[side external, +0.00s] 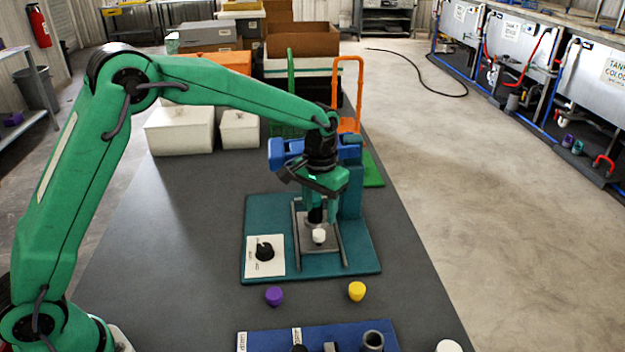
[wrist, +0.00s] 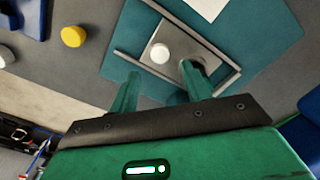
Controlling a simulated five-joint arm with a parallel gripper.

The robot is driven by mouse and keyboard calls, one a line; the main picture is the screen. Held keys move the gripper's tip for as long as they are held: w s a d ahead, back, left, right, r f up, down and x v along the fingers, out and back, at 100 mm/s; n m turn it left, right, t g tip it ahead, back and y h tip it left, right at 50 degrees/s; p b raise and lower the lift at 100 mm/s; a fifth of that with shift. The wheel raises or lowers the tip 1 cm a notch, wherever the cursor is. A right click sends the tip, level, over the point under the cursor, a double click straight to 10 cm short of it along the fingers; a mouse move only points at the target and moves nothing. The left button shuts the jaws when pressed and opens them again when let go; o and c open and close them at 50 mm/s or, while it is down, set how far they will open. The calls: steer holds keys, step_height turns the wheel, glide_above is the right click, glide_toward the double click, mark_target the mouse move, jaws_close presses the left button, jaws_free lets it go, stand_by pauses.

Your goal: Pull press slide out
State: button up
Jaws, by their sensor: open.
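The press stands on a teal base plate (side external: 262,215), with a blue head (side external: 288,152) partly hidden behind my wrist. Its slide is a grey plate (side external: 308,246) between two metal rails, with a round white knob (side external: 319,236) on it. The wrist view also shows the slide (wrist: 176,32) and the knob (wrist: 160,53). My gripper (side external: 322,210) is open and points down over the slide. In the wrist view, the fingertips (wrist: 160,70) are spread to either side of the knob, a little short of it in the picture. I cannot tell whether either finger touches the slide.
A white panel with a black dial (side external: 265,250) sits left of the slide. A purple piece (side external: 274,296) and a yellow piece (side external: 356,291) stand in front of the base. A blue rack (side external: 270,340) lies nearer. White boxes (side external: 180,130) stand behind; the table's left is clear.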

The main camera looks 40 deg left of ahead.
mark_target(319, 233)
steer(key=shift+f, duration=3.2)
jaws_close()
